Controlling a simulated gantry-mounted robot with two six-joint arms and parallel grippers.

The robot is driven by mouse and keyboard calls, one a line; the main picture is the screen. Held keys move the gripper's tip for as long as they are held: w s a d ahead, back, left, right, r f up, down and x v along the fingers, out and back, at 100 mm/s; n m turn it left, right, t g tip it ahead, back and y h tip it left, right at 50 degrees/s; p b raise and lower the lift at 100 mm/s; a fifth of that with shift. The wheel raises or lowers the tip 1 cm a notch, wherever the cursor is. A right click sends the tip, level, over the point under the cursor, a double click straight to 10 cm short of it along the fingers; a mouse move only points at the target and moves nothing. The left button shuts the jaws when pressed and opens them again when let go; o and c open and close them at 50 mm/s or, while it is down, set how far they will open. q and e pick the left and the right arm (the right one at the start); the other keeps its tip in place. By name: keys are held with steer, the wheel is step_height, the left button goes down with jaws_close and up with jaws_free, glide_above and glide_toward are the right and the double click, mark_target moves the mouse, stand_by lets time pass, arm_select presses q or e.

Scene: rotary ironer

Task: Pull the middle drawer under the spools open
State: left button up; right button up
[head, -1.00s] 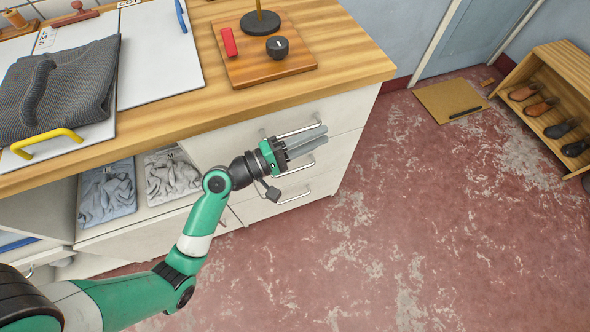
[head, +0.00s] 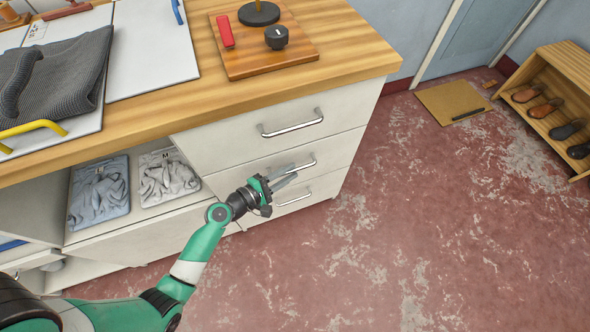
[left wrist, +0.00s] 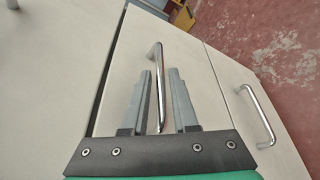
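The white middle drawer (head: 336,150) is the second of three stacked fronts under the counter, and it looks closed. Its metal bar handle (head: 312,162) is partly hidden by my left gripper (head: 288,176), which is in front of it. In the left wrist view the handle (left wrist: 157,60) stands between the two grey fingers of my open left gripper (left wrist: 160,100). Gaps show on both sides of the bar, so the fingers are not closed on it. My right gripper is not in view.
The top drawer handle (head: 291,126) is above and the bottom drawer handle (head: 294,200) below; the latter also shows in the left wrist view (left wrist: 260,115). A wooden board (head: 244,66) lies on the counter. The red floor (head: 420,240) in front is clear.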

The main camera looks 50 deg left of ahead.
arm_select(q)
steer(key=shift+x, duration=1.35)
jaws_close()
stand_by(0.3)
